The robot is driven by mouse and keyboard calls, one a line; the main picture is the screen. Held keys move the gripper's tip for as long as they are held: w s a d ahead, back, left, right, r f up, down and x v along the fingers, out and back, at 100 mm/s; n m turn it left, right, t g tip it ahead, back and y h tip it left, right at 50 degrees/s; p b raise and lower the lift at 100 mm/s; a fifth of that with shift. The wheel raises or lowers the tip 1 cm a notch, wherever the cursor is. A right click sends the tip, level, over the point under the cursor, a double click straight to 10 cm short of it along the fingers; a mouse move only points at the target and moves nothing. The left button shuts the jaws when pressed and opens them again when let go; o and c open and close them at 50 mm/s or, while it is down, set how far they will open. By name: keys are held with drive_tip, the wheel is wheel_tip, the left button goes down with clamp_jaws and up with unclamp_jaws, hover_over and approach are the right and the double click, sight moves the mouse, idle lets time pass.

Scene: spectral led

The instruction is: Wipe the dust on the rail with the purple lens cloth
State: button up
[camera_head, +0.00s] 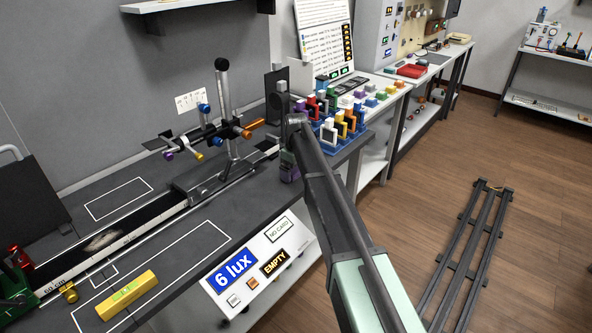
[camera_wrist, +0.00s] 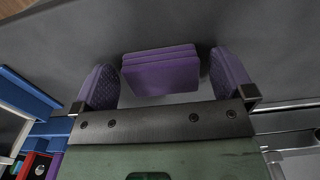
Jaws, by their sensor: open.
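The purple lens cloth (camera_wrist: 160,73) is a folded stack on the grey bench top in the wrist view. My gripper (camera_wrist: 166,82) is open, with one purple-padded finger on each side of the cloth. A narrow gap shows at the left finger; the right finger is very close, and I cannot tell whether it touches. In the head view my gripper (camera_head: 289,168) is at the bench's right end, and the cloth cannot be told apart from the purple pads. The black rail (camera_head: 150,211) runs along the bench. A pale dust patch (camera_head: 102,239) lies on its left part.
A carriage with a post and clamps (camera_head: 222,172) stands on the rail between the dust and my gripper. A yellow block (camera_head: 127,295) lies in front of the rail. A blue rack (camera_head: 341,135) of coloured holders is just right of my gripper. A lux meter panel (camera_head: 258,268) fronts the bench.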

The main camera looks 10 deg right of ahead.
drive_tip(key=shift+f, duration=0.1)
drive_tip(key=c, duration=0.9)
drive_tip(key=o, duration=0.6)
drive_tip(key=shift+r+p, duration=0.4)
drive_tip(key=shift+p, duration=0.15)
drive_tip(key=shift+c, duration=0.4)
drive_tip(key=c, duration=0.6)
